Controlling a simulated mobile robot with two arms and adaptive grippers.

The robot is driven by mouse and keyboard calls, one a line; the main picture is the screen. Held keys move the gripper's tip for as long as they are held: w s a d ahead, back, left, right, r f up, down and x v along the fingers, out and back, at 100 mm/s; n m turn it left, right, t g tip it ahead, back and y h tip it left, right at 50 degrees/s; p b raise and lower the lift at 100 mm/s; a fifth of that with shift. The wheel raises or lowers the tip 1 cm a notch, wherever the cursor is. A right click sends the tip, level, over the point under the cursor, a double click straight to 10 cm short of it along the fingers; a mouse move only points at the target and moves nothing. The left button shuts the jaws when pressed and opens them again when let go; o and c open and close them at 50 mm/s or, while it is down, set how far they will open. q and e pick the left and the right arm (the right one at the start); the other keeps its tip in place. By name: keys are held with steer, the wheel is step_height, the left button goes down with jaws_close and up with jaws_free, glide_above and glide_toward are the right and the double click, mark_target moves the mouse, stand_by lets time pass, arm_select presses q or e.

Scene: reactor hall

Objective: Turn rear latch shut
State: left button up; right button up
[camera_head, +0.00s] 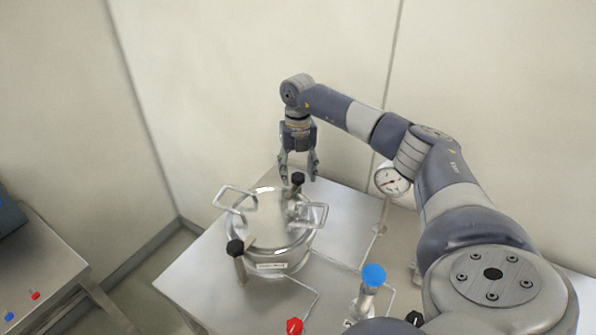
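The rear latch (297,180) has a black knob and stands at the back edge of a round steel vessel (268,240). A second black-knobbed latch (236,248) stands at the vessel's front left. My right gripper (299,177) points down from above, with its fingers spread apart on either side of the rear latch's knob. Whether a finger touches the knob cannot be told. The lower part of the rear latch is partly hidden by the vessel's lid fittings. My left gripper is not in view.
The vessel has wire handles (226,196) at left and right. A pressure gauge (391,180), a blue-knobbed valve (373,276) and a red knob (294,326) stand on the steel table (190,276). Walls rise close behind. Another table (38,262) stands at left.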

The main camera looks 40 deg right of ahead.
mark_target(298, 176)
step_height(298, 176, up, 12)
stand_by(0.7)
steer(key=shift+a+f, duration=0.1)
stand_by(0.4)
